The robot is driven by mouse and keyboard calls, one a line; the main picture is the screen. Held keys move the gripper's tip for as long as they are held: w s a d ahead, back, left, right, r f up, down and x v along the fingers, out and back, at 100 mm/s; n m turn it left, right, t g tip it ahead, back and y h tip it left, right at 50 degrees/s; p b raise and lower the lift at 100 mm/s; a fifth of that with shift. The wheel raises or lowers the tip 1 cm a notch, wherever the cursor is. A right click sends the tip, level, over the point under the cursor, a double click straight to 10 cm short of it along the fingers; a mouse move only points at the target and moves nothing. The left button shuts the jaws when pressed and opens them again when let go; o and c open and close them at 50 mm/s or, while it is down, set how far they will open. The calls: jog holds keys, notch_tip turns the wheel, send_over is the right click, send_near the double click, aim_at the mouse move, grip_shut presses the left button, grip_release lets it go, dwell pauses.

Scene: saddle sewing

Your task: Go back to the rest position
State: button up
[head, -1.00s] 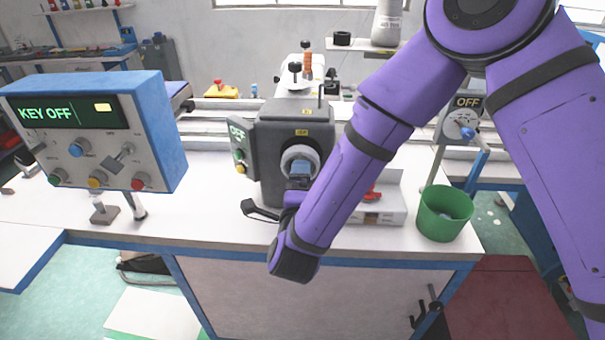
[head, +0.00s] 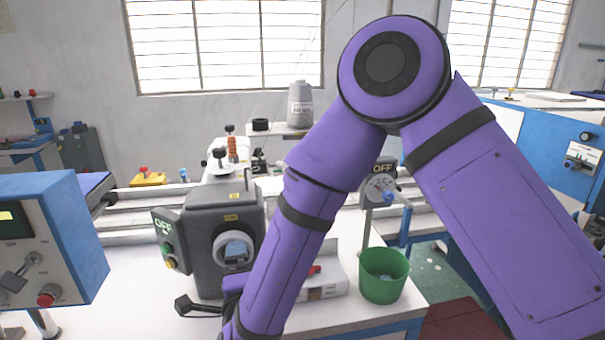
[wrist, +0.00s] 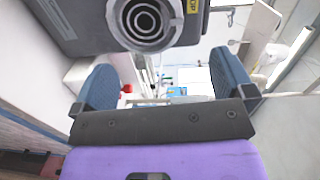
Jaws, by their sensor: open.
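My gripper (wrist: 166,88) shows in the wrist view with its two blue-grey fingers spread wide and nothing between them. The dark grey machine head (head: 212,235) with its round front fitting stands on the white table in the head view. In the wrist view the fitting (wrist: 147,20) shows as concentric rings just above my fingers, apart from them. In the head view my purple forearm comes down in front of the table, and its lower end runs out of the bottom edge; my fingers are not clearly visible there.
A green bucket (head: 384,277) stands at the table's right end, beside a white box (head: 325,285) partly behind my forearm. A blue control box (head: 55,235) is at the left. An OFF switch (head: 382,185) stands behind the bucket. A thread cone (head: 300,105) is at the back.

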jog(key=w+d+r+n+g+y, duration=0.25)
jog(key=w+d+r+n, duration=0.45)
jog(key=r, duration=0.5)
jog(key=s+d+r+n+g+h, duration=0.1)
jog(key=d+r+n+g, duration=0.15)
jog(key=d, duration=0.45)
jog(key=s+d+r+n+g+h, duration=0.1)
jog(key=d+r, duration=0.3)
jog(key=d, duration=0.2)
jog(key=s+d+r+n+g+h, duration=0.2)
jog(key=s+d+g, duration=0.1)
jog(key=s+d, duration=0.8)
jog(key=s+d+r+n+g+h, duration=0.1)
jog(key=s+d+r+g+h, duration=0.1)
jog(key=s+d, duration=0.9)
jog(key=d+h, duration=0.1)
jog(key=d, duration=0.2)
jog(key=shift+s+d+r+n+g, duration=0.15)
jog(key=shift+s+r+n+g, duration=0.2)
jog(key=shift+s+g, duration=0.05)
